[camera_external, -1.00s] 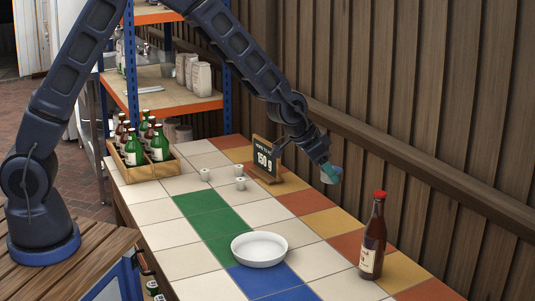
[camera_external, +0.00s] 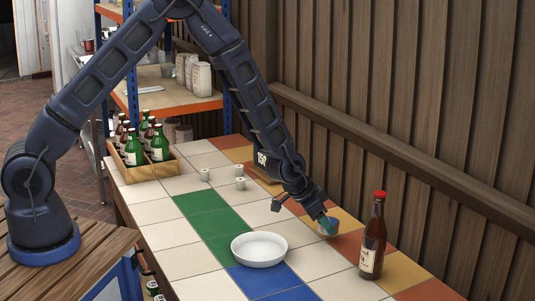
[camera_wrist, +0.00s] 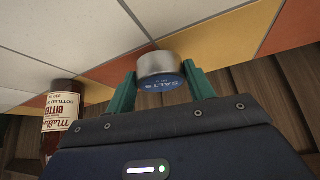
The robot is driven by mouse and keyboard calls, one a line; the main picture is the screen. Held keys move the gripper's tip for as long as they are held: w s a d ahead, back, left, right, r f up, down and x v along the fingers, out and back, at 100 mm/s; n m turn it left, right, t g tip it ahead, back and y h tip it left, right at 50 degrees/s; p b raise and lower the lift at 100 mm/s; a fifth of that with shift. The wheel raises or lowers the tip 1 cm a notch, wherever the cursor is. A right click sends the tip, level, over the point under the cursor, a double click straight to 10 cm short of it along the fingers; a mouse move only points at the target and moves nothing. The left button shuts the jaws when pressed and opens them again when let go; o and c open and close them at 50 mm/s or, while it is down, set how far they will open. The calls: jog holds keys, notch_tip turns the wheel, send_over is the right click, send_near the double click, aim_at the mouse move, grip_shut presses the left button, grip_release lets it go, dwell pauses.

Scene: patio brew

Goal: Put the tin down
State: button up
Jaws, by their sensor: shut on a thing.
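My gripper (camera_external: 326,221) is shut on a small round silver tin with a blue lid (camera_external: 328,228), low over the tiled table (camera_external: 310,262), to the left of the brown bottle. In the wrist view the tin (camera_wrist: 160,68) sits between the two green fingers of my gripper (camera_wrist: 160,84), with white lettering on its blue face. Orange and yellow tiles lie beyond it. I cannot tell whether the tin touches the tiles.
A brown bottle with a red cap (camera_external: 373,236) stands close to the right of the tin. A white dish (camera_external: 259,250) is at front left. Small white cups (camera_external: 239,183), a sign (camera_external: 263,163) and a bottle crate (camera_external: 150,168) stand farther back. A wooden wall (camera_external: 420,120) borders the right.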

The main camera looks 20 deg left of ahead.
jog(key=shift+f, duration=1.25)
jog(key=shift+f, duration=0.15)
jog(key=o, duration=1)
